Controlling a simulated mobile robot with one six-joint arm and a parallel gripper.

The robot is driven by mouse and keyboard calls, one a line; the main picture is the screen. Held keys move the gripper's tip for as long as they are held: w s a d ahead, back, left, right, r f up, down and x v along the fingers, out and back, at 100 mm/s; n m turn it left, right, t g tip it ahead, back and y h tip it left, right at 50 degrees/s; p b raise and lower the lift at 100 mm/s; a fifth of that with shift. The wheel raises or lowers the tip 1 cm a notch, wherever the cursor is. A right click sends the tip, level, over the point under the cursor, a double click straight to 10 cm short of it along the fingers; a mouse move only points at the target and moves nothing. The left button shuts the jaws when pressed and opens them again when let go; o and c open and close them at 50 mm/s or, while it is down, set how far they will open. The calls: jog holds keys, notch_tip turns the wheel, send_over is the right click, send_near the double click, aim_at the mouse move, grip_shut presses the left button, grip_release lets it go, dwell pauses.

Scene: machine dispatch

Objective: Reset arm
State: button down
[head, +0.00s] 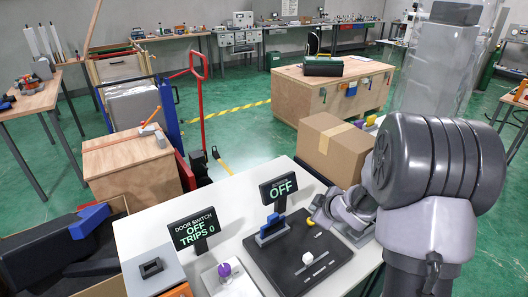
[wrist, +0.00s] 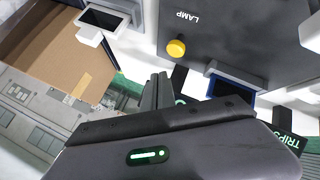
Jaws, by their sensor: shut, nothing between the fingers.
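My arm comes in from the right in the head view and reaches low over the white table. My gripper (head: 322,212) is near the right edge of the black panel (head: 272,262), close to a small yellow knob (head: 311,222). In the wrist view my gripper (wrist: 165,88) is shut and empty, its fingers partly hidden behind the wrist housing. The yellow knob (wrist: 176,48) shows there apart from the fingers, on the dark panel near the word LAMP.
A sign reading OFF (head: 279,187) and a door switch sign (head: 194,229) reading OFF, TRIPS 0 stand on the table. A cardboard box (head: 333,147) stands behind my gripper.

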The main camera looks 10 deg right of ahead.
jog(key=s+a+r+m+h, duration=0.1)
jog(key=s+a+r+m, duration=0.15)
jog(key=s+r, duration=0.2)
jog(key=s+a+r+m+g+h, duration=0.1)
jog(key=s+r+m, duration=0.2)
jog(key=r, duration=0.3)
jog(key=s+a+r+m+h, duration=0.1)
jog(key=s+a+r+m, duration=0.15)
jog(key=r, duration=0.25)
jog(key=s+a+m+g+y, duration=0.1)
jog(key=s+a+m+y, duration=0.1)
jog(key=s+a, duration=0.5)
jog(key=s+a+r+m+g+y, duration=0.1)
jog(key=s+a+m+y, duration=0.2)
jog(key=s+a, duration=0.4)
jog(key=s, duration=0.6)
jog(key=shift+s+a+r+b, duration=0.15)
jog(key=shift+a+r+b, duration=0.05)
jog(key=shift+a+b, duration=0.1)
